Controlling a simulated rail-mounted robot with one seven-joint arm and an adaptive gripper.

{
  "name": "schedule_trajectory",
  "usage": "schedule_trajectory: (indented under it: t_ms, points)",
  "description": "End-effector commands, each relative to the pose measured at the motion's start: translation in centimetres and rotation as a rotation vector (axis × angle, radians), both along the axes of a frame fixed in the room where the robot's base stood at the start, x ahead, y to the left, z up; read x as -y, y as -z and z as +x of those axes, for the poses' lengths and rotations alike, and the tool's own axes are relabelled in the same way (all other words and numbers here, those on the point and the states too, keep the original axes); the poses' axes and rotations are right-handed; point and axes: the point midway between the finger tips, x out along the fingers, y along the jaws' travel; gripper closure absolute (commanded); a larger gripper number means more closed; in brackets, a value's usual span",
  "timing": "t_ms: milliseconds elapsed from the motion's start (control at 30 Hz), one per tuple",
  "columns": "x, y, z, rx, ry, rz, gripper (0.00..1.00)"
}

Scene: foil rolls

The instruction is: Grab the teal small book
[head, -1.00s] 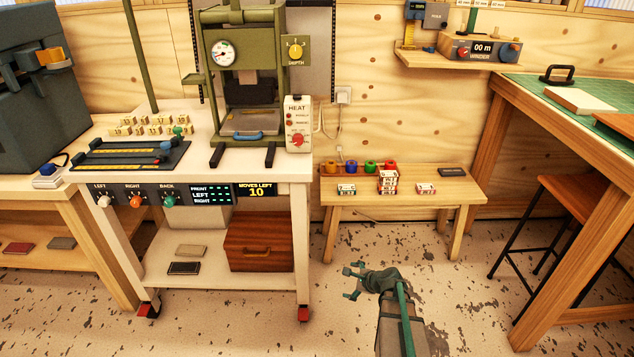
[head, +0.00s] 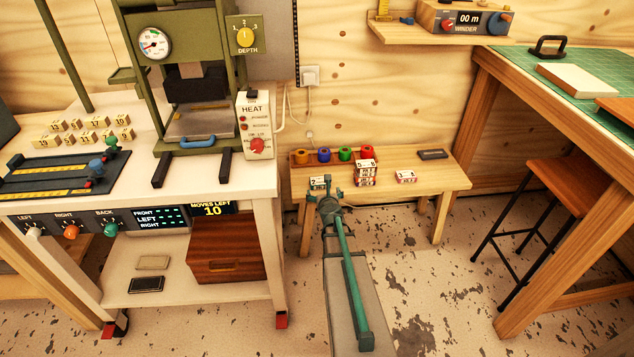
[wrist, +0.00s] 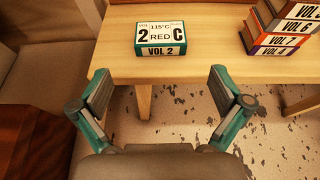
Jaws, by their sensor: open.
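The teal small book (wrist: 159,36) lies flat near the front edge of the low wooden bench in the wrist view. Its label reads "VOL 2", "2", "RED", "C" and "115°C". In the head view the book (head: 318,182) shows at the left part of the bench, just beyond my gripper (head: 327,197). In the wrist view my gripper (wrist: 168,98) is open and empty, its two fingers wide apart. The fingertips are short of the bench's front edge, with the book ahead of them and roughly between them.
The low bench (head: 446,173) also holds a stack of small books (head: 366,173), another small book (head: 405,176), a rack of coloured rolls (head: 334,156) and a dark flat item (head: 432,154). A white cart (head: 262,186) stands left, a stool (head: 560,185) right. Floor before the bench is free.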

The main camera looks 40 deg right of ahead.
Motion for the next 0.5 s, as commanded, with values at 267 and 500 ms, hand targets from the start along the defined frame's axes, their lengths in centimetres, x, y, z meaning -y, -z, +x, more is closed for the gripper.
schedule_trajectory:
  t_ms: [267, 500]
  points:
    - [1.6, 1.3, 2.7, 0.005, 0.003, 0.011, 0.0]
    - [2.6, 2.2, 4.5, 0.004, 0.001, 0.009, 0.0]
